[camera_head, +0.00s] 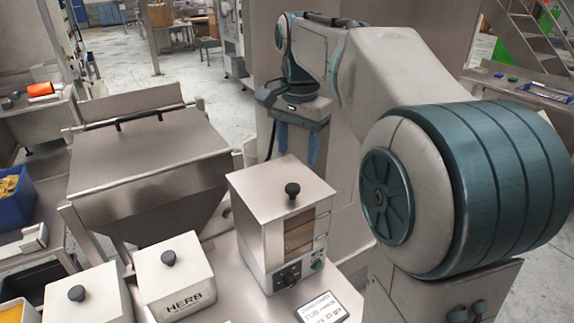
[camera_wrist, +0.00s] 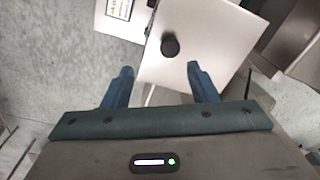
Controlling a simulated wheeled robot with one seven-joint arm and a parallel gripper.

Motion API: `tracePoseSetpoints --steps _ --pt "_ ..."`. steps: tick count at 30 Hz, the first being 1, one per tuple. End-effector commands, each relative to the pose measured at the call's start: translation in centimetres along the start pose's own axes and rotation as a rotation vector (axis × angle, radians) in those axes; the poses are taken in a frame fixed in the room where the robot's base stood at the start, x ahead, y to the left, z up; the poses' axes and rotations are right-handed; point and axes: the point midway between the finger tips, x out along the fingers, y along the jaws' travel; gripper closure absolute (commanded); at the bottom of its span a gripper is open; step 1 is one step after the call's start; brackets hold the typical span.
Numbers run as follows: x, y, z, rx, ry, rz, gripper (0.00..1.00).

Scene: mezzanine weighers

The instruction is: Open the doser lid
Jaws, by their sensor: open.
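The doser (camera_head: 283,232) is a boxy metal unit with a window, dials and a green button on its front. Its flat lid (camera_head: 282,187) lies shut on top, with a round black knob (camera_head: 292,190) at its middle. In the wrist view the lid (camera_wrist: 225,30) is below and ahead of my gripper, with the knob (camera_wrist: 170,46) just beyond the fingertips. My gripper (camera_wrist: 160,70) is open and empty, its two blue fingers apart. In the head view my gripper (camera_head: 297,160) hangs fingers down above and behind the doser.
A large metal hopper (camera_head: 150,165) with a black handle stands left of the doser. Two white knobbed boxes, one marked HERB (camera_head: 175,275), stand at front left. A small display (camera_head: 322,308) lies before the doser. A blue crate (camera_head: 15,200) is at far left.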

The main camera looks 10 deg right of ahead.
Motion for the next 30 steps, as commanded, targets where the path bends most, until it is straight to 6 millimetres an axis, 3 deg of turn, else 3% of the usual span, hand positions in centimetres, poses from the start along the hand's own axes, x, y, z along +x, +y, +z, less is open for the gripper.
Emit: tracePoseSetpoints --steps 4,11,17,30 --pt "-2.4 -1.5 -1.2 0.097 -0.012 0.021 0.47" --pt "-2.8 -2.2 -1.8 0.156 -0.020 0.036 0.47" --pt "-0.1 -2.0 -1.7 0.156 -0.021 0.037 0.47" --pt "8.4 -1.7 -1.5 0.155 -0.021 0.037 0.47"
